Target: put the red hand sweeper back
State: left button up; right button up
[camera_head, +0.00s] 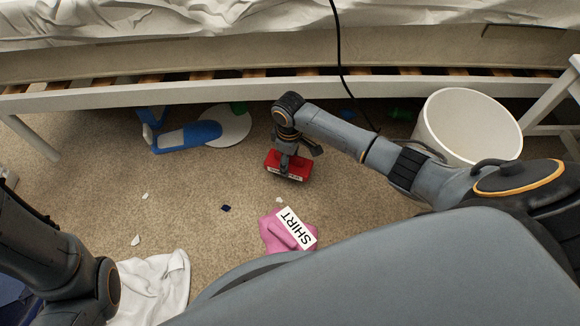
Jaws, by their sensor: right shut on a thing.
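The red hand sweeper (297,170) is a small red block-like thing with a pale label strip along its lower edge. It is at the middle of the head view, low over or on the carpet in front of the bed; I cannot tell whether it touches the floor. My right gripper (288,157) points down at it from above and is shut on it. The gripper's fingers and wrist hide part of the sweeper's top. My left arm shows at the lower left, but its gripper is out of the picture.
A pink shirt (275,232) labelled SHIRT and a white cloth (160,281) lie in front. A blue-and-white thing (188,136) and a white disc (222,126) lie near the bed frame (200,95). A white bin (468,122) stands right. A black cable (340,60) hangs down.

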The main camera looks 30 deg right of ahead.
aim_at(290, 166)
jog(key=f+b, duration=0.2)
jog(key=f, duration=0.2)
jog(key=shift+w+d+b, duration=0.25)
jog(key=shift+b, duration=0.15)
jog(key=shift+r, duration=0.2)
jog(key=shift+f, duration=0.2)
jog(key=o, duration=1.1)
